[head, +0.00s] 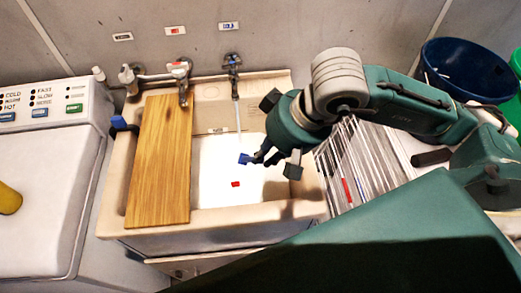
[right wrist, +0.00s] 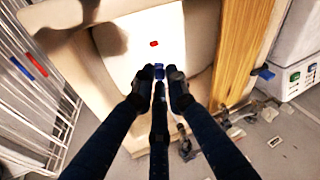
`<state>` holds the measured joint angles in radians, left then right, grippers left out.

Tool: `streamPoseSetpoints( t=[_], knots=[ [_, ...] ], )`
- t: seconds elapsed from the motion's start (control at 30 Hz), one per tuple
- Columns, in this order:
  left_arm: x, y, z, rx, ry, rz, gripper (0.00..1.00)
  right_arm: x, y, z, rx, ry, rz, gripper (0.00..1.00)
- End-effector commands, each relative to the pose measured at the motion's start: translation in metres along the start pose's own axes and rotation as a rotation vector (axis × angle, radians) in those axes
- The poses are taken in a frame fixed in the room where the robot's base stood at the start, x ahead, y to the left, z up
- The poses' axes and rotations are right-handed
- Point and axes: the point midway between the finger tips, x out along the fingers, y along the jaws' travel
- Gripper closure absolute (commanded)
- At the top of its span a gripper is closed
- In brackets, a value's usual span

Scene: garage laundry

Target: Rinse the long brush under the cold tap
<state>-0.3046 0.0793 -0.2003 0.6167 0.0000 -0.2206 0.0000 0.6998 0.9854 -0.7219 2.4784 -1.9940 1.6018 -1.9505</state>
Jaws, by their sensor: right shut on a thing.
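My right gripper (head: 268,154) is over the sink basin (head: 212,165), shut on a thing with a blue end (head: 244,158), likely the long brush. Most of it is hidden by the fingers. In the right wrist view the blue end (right wrist: 159,72) shows between the fingertips (right wrist: 159,84). The right-hand wall tap (head: 232,62) runs a thin stream of water (head: 239,118) into the basin. The blue end is close to the foot of the stream; I cannot tell if water touches it. My left gripper is not in view.
A second tap (head: 180,70) is to the left, behind a wooden board (head: 160,165) lying across the sink's left side. A small red piece (head: 235,184) is in the basin. A wire rack (head: 365,165) stands right of the sink, a washing machine (head: 45,190) left.

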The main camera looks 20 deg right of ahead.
Motion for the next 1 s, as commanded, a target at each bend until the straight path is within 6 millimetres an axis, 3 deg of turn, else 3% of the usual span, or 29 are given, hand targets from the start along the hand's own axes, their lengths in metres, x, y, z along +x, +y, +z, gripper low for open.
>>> streamPoseSetpoints(
  t=[0.13,0.43,1.0],
  knots=[
    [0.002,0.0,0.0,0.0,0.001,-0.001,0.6,0.0,-0.006,-0.004,-0.016,0.043,0.013,1.0],
    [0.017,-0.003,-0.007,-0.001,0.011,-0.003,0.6,0.011,0.005,-0.024,-0.012,0.044,0.015,1.0],
    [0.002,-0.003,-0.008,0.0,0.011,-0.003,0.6,0.029,0.025,-0.073,-0.012,0.041,0.014,1.0]
  ],
)
